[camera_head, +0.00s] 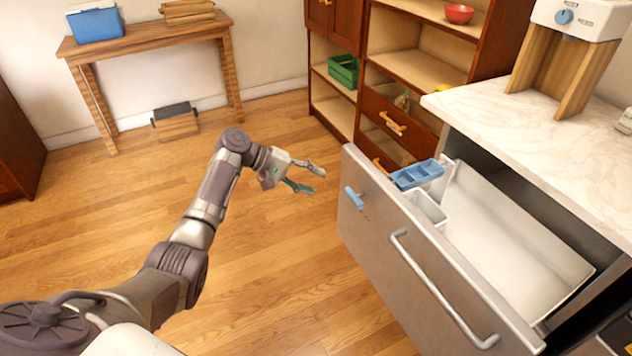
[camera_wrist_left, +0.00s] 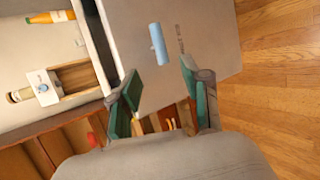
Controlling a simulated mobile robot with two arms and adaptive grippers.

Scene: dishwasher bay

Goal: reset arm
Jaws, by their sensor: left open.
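My left arm comes in from the lower left in the head view. Its gripper (camera_head: 318,180) is open, with nothing between the fingers, above the wooden floor and left of the pulled-out dishwasher drawer (camera_head: 400,262). The gripper's green-padded fingers also show in the left wrist view (camera_wrist_left: 160,95), spread apart in front of the drawer front (camera_wrist_left: 190,40). A blue handle (camera_head: 354,198) on the drawer front lies beyond the fingertips; it shows in the wrist view too (camera_wrist_left: 158,43). My right gripper is in neither view.
Inside the drawer are a blue compartment tray (camera_head: 418,174) and a white bin (camera_head: 428,208). A marble counter (camera_head: 540,130) stands above right. A wooden table (camera_head: 150,38) and shelves (camera_head: 415,70) stand behind. The floor (camera_head: 270,250) around my arm is clear.

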